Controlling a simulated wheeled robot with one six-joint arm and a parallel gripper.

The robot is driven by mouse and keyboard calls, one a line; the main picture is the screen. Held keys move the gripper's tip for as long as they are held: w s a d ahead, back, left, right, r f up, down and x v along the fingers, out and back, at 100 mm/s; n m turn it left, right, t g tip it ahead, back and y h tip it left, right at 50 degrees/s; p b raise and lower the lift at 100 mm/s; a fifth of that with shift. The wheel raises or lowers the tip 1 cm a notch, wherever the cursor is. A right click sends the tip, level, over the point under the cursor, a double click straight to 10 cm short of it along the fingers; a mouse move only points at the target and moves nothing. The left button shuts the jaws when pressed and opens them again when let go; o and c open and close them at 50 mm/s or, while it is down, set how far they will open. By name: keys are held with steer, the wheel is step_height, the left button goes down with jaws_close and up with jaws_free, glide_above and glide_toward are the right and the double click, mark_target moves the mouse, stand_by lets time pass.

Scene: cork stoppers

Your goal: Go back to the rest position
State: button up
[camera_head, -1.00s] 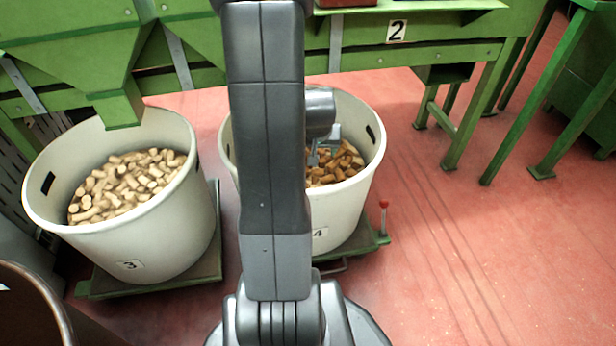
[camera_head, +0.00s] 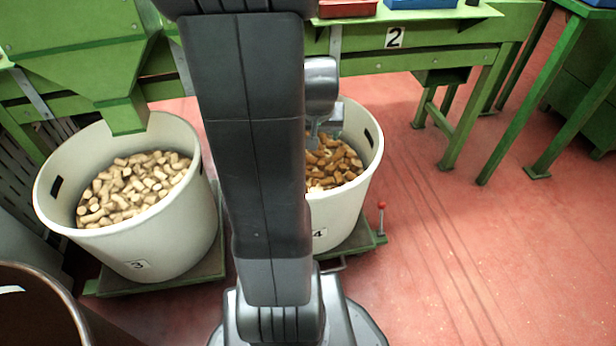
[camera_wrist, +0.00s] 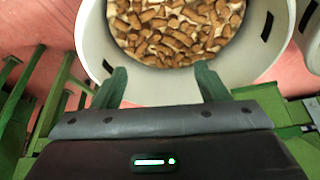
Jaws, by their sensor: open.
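My gripper (camera_wrist: 160,88) is open in the wrist view, its two fingers apart with nothing between them. It is above the near side of bin 4 (camera_wrist: 155,90), whose cork stoppers (camera_wrist: 175,35) lie beyond the fingertips. In the head view my gripper (camera_head: 318,138) shows only in part beside my arm, over bin 4 (camera_head: 343,215). My arm hides the left part of that bin. The brown corks (camera_head: 335,165) in it are partly visible.
Bin 3 (camera_head: 165,245), holding paler corks (camera_head: 130,190), stands at the left. A green bench (camera_head: 430,55) with the number 2 runs behind the bins. A brown round container (camera_head: 35,290) is at the lower left. Red floor is open at the right.

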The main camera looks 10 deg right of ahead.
steer(key=w+b+x, duration=0.1)
steer(key=x, duration=0.9)
steer(key=shift+w+d+r+b, duration=0.15)
steer(key=shift+w+r+b, duration=0.1)
steer(key=shift+b, duration=0.1)
stand_by(0.3)
steer(key=shift+f, duration=0.2)
